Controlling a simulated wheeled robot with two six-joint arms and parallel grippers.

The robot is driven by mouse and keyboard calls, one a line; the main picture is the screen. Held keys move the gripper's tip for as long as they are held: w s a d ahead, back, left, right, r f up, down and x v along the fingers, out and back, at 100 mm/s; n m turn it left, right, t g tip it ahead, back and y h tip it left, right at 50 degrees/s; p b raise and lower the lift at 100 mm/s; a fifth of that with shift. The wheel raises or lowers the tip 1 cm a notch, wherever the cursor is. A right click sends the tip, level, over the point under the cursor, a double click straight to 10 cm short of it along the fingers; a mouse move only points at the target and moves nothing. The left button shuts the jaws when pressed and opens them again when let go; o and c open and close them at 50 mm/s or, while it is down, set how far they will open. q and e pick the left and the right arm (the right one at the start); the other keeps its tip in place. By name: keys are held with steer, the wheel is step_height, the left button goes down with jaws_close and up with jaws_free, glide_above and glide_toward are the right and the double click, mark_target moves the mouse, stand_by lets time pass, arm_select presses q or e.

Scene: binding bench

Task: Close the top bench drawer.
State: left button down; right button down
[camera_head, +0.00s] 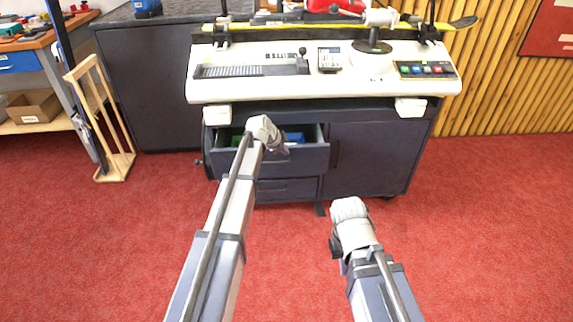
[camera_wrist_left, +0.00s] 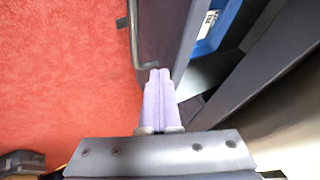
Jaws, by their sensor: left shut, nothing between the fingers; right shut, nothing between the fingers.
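The top bench drawer (camera_head: 305,160) is pulled partway out of the dark bench cabinet, with green and blue things visible inside. In the left wrist view its dark front panel (camera_wrist_left: 170,28) carries a bar handle (camera_wrist_left: 135,40). My left gripper (camera_head: 284,151) is at the drawer front in the head view. In the left wrist view its pale fingers (camera_wrist_left: 158,95) are shut and empty, close to the panel and the handle's end; I cannot tell whether they touch. My right gripper (camera_head: 341,266) is low in front of the cabinet, shut and empty, partly hidden by its own wrist.
A lower drawer (camera_head: 287,190) is shut, and a cabinet door (camera_head: 370,160) is shut to its right. The white machine (camera_head: 300,90) stands on top. A wooden rack (camera_head: 115,165) stands at left. Red floor in front is clear.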

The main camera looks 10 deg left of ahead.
arm_select(q)
steer(key=w+a, duration=0.3)
steer(key=w, duration=0.7)
steer(key=shift+w, duration=0.35)
